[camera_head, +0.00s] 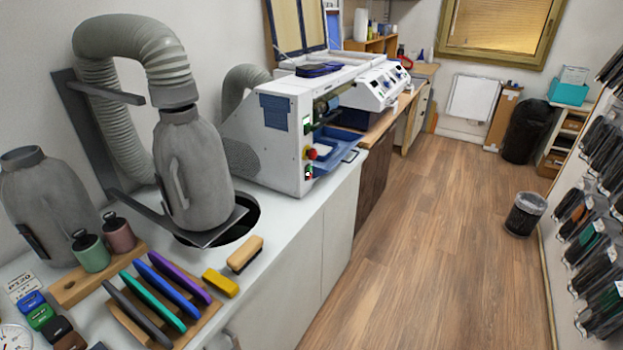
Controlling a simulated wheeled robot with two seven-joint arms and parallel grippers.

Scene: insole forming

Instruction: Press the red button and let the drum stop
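A white and blue machine (282,135) stands on the counter in the middle of the view. A red button (312,154) sits on its front end panel, with a little yellow beside it. Smaller controls (308,173) are below the button. A dark opening (327,108) on the machine's right side has parts in it. I cannot make out the drum clearly, or whether it turns. Neither of my grippers is in view, and nothing touches the button.
A grey dust collector with a hose (190,165) stands left of the machine, over a round hole in the counter (320,205).

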